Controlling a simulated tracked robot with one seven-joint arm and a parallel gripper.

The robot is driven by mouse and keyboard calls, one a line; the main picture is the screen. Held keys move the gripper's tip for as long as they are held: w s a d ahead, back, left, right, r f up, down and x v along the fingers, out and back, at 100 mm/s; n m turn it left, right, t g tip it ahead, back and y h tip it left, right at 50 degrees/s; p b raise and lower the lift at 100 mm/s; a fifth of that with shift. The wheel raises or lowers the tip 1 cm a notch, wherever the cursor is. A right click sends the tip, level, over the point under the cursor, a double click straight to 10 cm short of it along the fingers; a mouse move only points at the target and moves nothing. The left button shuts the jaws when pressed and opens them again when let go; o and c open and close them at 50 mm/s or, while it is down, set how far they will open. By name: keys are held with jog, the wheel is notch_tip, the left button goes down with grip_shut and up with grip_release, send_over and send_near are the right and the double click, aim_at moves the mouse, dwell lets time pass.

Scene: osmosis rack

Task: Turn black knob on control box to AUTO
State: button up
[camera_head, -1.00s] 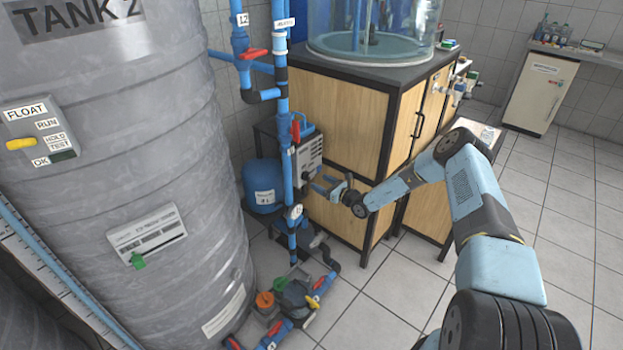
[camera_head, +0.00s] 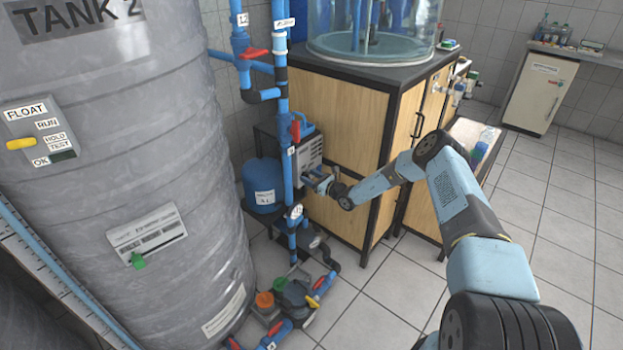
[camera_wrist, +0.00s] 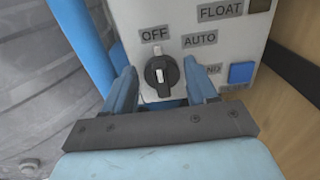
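The control box (camera_wrist: 215,45) fills the upper part of the wrist view, with labels OFF, AUTO, FLOAT and a partly hidden one ending in ND. Its black knob (camera_wrist: 161,76) has a white pointer mark that stands nearly upright, toward the OFF label. My gripper (camera_wrist: 162,85) is open, with one blue finger on each side of the knob. A gap shows between each finger and the knob. In the head view the control box (camera_head: 309,150) stands beside the wooden cabinet, and my gripper (camera_head: 311,180) is at its lower front; the knob is hidden there.
A blue vertical pipe (camera_head: 286,110) with a red valve handle (camera_head: 295,130) runs close to the box's left. A wooden cabinet (camera_head: 340,115) stands to the right. A blue button (camera_wrist: 241,72) sits right of the knob. The tiled floor (camera_head: 400,290) is open.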

jog(key=c, duration=0.7)
jog(key=shift+c, duration=0.2)
jog(key=shift+m, duration=0.3)
jog(key=shift+w+d+f+m, duration=0.1)
jog(key=shift+w+m, duration=0.05)
jog(key=shift+m, duration=2.1)
jog(key=shift+w+d+f+m, duration=0.1)
jog(key=shift+w+m, duration=0.05)
jog(key=shift+m, duration=2.1)
